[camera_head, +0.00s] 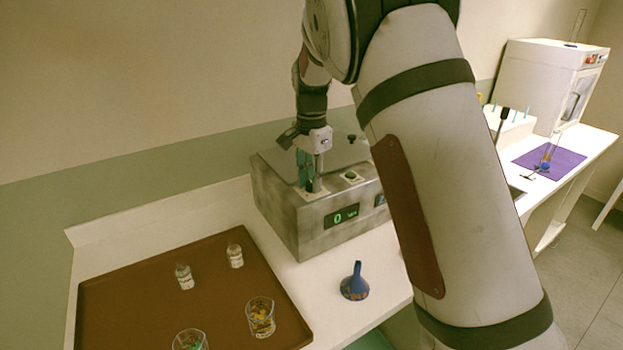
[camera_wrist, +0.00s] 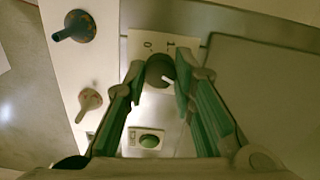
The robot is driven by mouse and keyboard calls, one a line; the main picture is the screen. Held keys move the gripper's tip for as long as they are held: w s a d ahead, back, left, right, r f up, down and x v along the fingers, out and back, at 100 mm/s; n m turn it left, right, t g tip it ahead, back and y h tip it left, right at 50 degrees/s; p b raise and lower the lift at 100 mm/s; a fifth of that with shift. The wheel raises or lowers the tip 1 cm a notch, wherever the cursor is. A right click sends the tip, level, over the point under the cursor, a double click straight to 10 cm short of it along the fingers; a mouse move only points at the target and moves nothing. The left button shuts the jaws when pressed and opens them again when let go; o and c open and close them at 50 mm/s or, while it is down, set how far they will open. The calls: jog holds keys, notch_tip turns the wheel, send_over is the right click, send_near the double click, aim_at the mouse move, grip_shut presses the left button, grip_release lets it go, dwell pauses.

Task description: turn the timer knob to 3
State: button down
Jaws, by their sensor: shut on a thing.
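The timer knob (camera_wrist: 160,69) is a dark round knob with a white pointer mark, on a pale dial plate (camera_wrist: 140,44) of the grey device. Dial figures 0 and 1 show on the plate; I see no 3. My gripper (camera_wrist: 159,78) is shut on the knob, one finger on each side, and in the head view my gripper (camera_head: 313,182) reaches down onto the device top and hides the knob. The device's green display (camera_head: 341,217) reads 0. A round green button (camera_wrist: 149,141) sits beside the dial.
The grey device (camera_head: 300,235) stands on the white counter. A brown tray (camera_head: 130,305) with small bottles and glasses is at left, and a blue funnel (camera_head: 355,283) stands in front of the device. My arm hides part of the right side.

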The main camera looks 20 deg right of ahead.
aim_at(311, 183)
jog(key=c, duration=1.3)
grip_release()
notch_tip(311, 183, up, 12)
jog(key=shift+r, duration=0.1)
jog(key=s+d+r+n+t+y, duration=0.1)
jog(key=s+r+n, duration=0.2)
jog(key=s, duration=0.6)
jog(key=s+r+n+t, duration=0.2)
jog(key=s+r+n, duration=0.15)
jog(key=s, duration=0.65)
jog(key=s+f+n, duration=0.2)
jog(key=s, duration=0.3)
jog(key=s+f+n+t, duration=0.1)
jog(key=s+f+n, duration=0.1)
jog(key=s, duration=0.3)
jog(key=s+f+n+t+h, duration=0.1)
jog(key=s+f+n, duration=0.1)
jog(key=s, duration=0.4)
jog(key=shift+a+f+n, duration=0.4)
jog(key=shift+n, duration=0.15)
